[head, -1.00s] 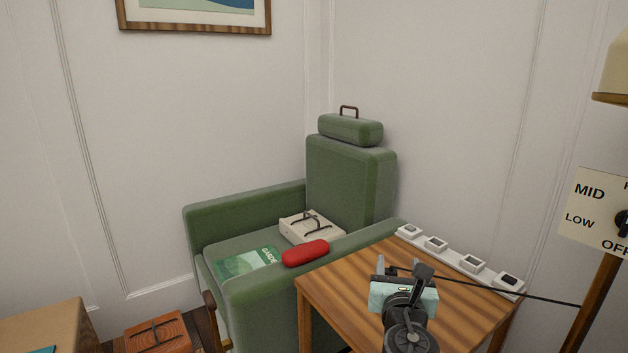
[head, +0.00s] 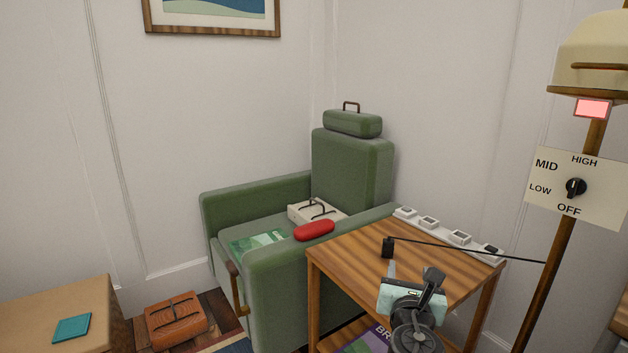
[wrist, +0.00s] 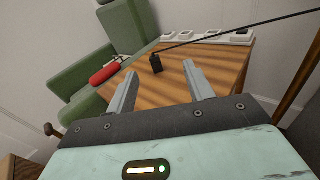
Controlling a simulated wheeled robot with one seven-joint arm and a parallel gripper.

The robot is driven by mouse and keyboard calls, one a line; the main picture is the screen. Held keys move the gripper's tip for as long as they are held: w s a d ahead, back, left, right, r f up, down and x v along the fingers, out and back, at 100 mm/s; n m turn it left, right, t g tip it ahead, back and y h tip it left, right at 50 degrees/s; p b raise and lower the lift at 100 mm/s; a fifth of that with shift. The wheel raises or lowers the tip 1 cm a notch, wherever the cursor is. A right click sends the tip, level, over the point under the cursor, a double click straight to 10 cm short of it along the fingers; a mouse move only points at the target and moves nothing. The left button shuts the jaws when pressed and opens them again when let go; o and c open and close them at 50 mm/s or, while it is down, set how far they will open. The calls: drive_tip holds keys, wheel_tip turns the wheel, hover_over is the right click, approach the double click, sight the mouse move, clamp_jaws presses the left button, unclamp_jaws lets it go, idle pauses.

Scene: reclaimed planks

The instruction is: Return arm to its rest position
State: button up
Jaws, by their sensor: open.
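My gripper (head: 412,280) is at the front part of the wooden side table (head: 350,248) in the head view. In the wrist view my gripper (wrist: 160,70) has its two grey fingers spread wide, with nothing held between them. A black plug (head: 388,247) rests on the table top, beyond the fingertips and apart from them. The plug also shows in the wrist view (wrist: 156,63). Its black cord (head: 470,251) runs right to the lamp pole (head: 562,240).
A white power strip (head: 428,223) lies along the table's back edge. The lamp's dial plate (head: 545,190) stands right. A cardboard box (head: 45,310) and an orange-brown box (head: 176,318) are at lower left.

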drive_tip(key=s+d+f+m+g+h+b, duration=0.1)
drive_tip(key=s+d+f+m+g+h, duration=0.1)
drive_tip(key=s+d+f+m+g, duration=0.5)
drive_tip(key=s+d+f+m+g+h+b, duration=0.1)
drive_tip(key=s+d+f+m+g+b, duration=0.2)
drive_tip(key=f, duration=0.7)
drive_tip(key=s+a+f+m+g+y+b, duration=0.2)
drive_tip(key=s+a+f+m+g+y, duration=0.2)
drive_tip(key=s+a+m+g, duration=0.6)
drive_tip(key=s+a+r+m+t+y+b, duration=0.2)
drive_tip(key=s+r, duration=0.3)
drive_tip(key=r, duration=0.3)
drive_tip(key=s+a+r+m+t+y+b, duration=0.1)
drive_tip(key=s+a+r+m+y+b, duration=0.15)
drive_tip(key=s+r, duration=0.4)
wheel_tip(320, 180, up, 33)
drive_tip(key=w+p, duration=0.1)
drive_tip(key=p, duration=3)
drive_tip(key=shift+p, duration=0.4)
